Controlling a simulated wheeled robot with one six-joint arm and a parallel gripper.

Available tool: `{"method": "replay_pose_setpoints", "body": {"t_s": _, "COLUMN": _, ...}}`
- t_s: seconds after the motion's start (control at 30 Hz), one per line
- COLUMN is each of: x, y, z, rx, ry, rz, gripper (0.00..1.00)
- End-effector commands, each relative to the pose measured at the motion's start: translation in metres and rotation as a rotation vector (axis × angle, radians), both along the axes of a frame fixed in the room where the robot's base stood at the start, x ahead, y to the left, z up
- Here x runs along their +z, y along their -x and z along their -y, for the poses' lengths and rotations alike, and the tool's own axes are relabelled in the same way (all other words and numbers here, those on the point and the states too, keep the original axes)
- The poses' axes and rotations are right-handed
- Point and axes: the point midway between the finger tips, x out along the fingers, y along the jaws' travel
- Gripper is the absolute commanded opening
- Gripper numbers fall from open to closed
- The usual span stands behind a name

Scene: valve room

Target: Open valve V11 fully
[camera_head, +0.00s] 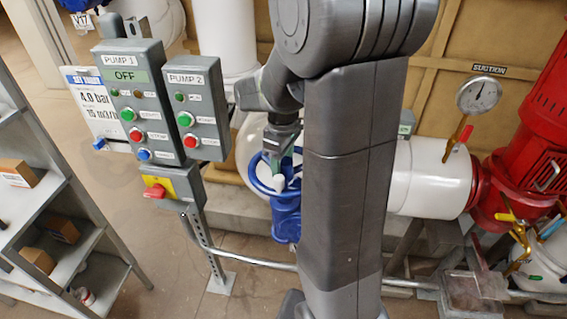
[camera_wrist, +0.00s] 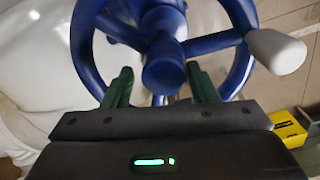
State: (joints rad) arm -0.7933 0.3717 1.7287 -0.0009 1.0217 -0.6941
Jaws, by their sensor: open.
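A blue valve handwheel (camera_head: 262,177) with a white knob (camera_head: 278,183) sits on a blue valve body (camera_head: 286,218) in the middle of the head view, partly hidden behind my arm. No tag naming this valve is readable. In the wrist view the blue wheel (camera_wrist: 85,50) fills the top, with its hub (camera_wrist: 163,70) in the centre and the white knob (camera_wrist: 276,52) at the right. My gripper (camera_wrist: 160,86) is open, its two green fingers apart on either side below the hub. I cannot tell whether the fingers touch the wheel.
A control box labelled PUMP 1 (camera_head: 126,75) reads OFF, with a PUMP 2 box (camera_head: 199,110) and a red-and-yellow switch (camera_head: 158,189) near it. A SUCTION gauge (camera_head: 479,95) and red pump (camera_head: 535,125) stand right. A shelf (camera_head: 60,195) is left. A conduit (camera_head: 245,260) runs low in front.

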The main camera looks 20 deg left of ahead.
Motion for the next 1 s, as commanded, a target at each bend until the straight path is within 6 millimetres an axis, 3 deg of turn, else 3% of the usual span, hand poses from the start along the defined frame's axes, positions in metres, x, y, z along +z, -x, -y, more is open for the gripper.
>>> {"method": "replay_pose_setpoints", "body": {"t_s": 0.03, "x": -0.009, "y": 0.007, "z": 0.009, "rx": -0.001, "ry": 0.027, "rz": -0.026, "gripper": 0.62}}
{"method": "replay_pose_setpoints", "body": {"t_s": 0.2, "x": -0.007, "y": 0.007, "z": 0.009, "rx": -0.001, "ry": 0.027, "rz": -0.026, "gripper": 0.62}}
{"method": "replay_pose_setpoints", "body": {"t_s": 0.7, "x": 0.051, "y": 0.005, "z": 0.005, "rx": -0.001, "ry": 0.015, "rz": -0.015, "gripper": 0.62}}
{"method": "replay_pose_setpoints", "body": {"t_s": 1.0, "x": 0.061, "y": 0.005, "z": 0.005, "rx": -0.001, "ry": 0.015, "rz": -0.015, "gripper": 0.62}}
